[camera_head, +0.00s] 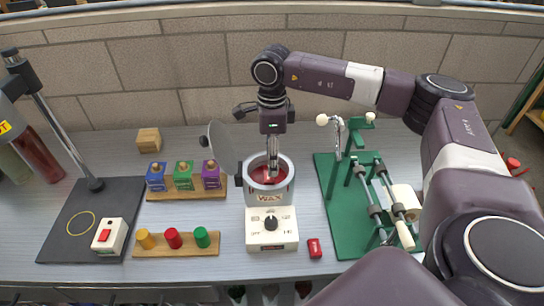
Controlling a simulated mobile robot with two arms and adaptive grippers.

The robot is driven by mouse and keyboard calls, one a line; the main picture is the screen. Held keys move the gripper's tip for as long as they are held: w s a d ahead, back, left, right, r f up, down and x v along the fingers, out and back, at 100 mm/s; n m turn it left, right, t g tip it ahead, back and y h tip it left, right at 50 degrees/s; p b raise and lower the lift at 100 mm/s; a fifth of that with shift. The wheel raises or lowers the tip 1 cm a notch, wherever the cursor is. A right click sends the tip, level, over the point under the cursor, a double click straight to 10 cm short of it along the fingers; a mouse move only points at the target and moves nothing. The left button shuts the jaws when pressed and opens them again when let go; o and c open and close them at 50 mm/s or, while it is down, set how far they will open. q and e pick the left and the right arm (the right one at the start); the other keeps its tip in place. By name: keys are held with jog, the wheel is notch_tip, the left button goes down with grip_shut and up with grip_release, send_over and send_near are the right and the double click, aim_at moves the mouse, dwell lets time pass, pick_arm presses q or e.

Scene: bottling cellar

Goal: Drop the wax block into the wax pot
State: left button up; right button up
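The wax pot (269,196) is a white and grey heater with a "WAX" label and a dial on its front. Its round lid (224,148) stands open at the left. Red wax shows inside the rim. My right gripper (272,172) points down into the pot's mouth; its fingers look close together, and whether they hold anything is hidden. A small red block (314,248) with a pale mark, which looks like a wax block, lies on the bench right of the pot's base. My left gripper is not in view.
A green machine with rollers (330,207) stands right of the pot. To the left are a rack of blue, green and purple blocks (205,193), a rack of coloured pegs (146,252), a wooden block (149,140) and a black stand (62,240).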

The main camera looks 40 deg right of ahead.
jog(key=shift+o, duration=0.7)
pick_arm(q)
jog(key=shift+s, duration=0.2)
pick_arm(e)
notch_tip(320, 180, up, 12)
jog(key=shift+f, duration=0.1)
dwell(0.5)
